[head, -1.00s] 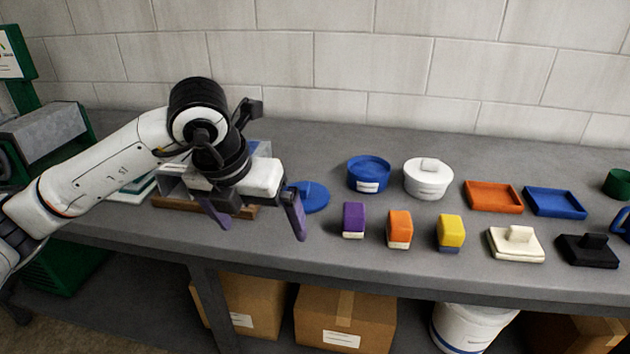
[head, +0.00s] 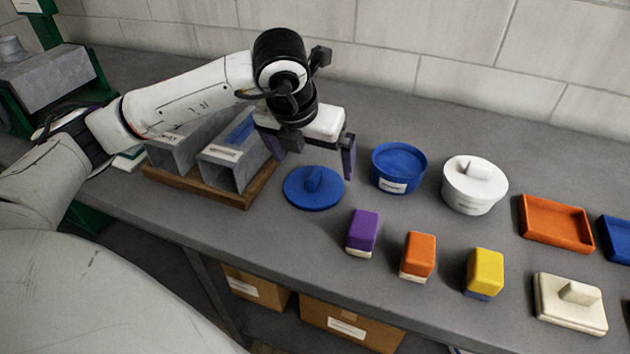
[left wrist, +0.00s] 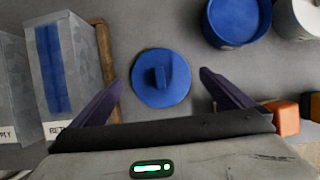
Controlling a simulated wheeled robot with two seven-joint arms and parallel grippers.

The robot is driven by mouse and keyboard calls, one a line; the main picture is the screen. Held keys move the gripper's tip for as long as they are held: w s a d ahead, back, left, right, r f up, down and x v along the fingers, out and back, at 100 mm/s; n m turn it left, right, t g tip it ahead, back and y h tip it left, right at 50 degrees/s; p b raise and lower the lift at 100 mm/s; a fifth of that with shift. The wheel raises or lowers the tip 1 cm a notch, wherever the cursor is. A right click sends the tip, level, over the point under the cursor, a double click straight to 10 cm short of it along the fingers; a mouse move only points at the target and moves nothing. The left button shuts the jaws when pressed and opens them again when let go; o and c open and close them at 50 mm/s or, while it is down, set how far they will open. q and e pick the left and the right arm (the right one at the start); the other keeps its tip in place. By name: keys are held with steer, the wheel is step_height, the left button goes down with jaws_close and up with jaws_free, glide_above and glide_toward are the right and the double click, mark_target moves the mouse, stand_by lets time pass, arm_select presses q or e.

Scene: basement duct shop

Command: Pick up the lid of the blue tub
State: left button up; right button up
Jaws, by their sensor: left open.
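The blue lid (head: 314,188) is a round disc with an upright block handle, lying flat on the grey bench. In the left wrist view the lid (left wrist: 161,78) lies ahead of and between the two fingers. The blue tub (head: 398,168), open and with a white label, stands to the right of the lid; its rim also shows in the left wrist view (left wrist: 236,20). My left gripper (head: 314,163) is open and empty, with its purple fingers spread above the lid, apart from it. My right gripper is not in view.
Grey metal ducts in a wooden tray (head: 245,196) stand just left of the lid. A white lidded tub (head: 474,184) is at the right. Purple (head: 363,230), orange (head: 417,255) and yellow (head: 485,272) blocks stand in front. An orange tray (head: 556,224) lies further right.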

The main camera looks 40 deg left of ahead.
mark_target(314, 175)
arm_select(q)
steer(key=x, duration=0.3)
steer(key=p+x, duration=0.1)
steer(key=shift+s+f, duration=0.3)
steer(key=shift+f, duration=0.1)
steer(key=shift+w+f, duration=0.25)
steer(key=shift+f, duration=0.15)
steer(key=c, duration=0.7)
steer(key=shift+r, duration=0.1)
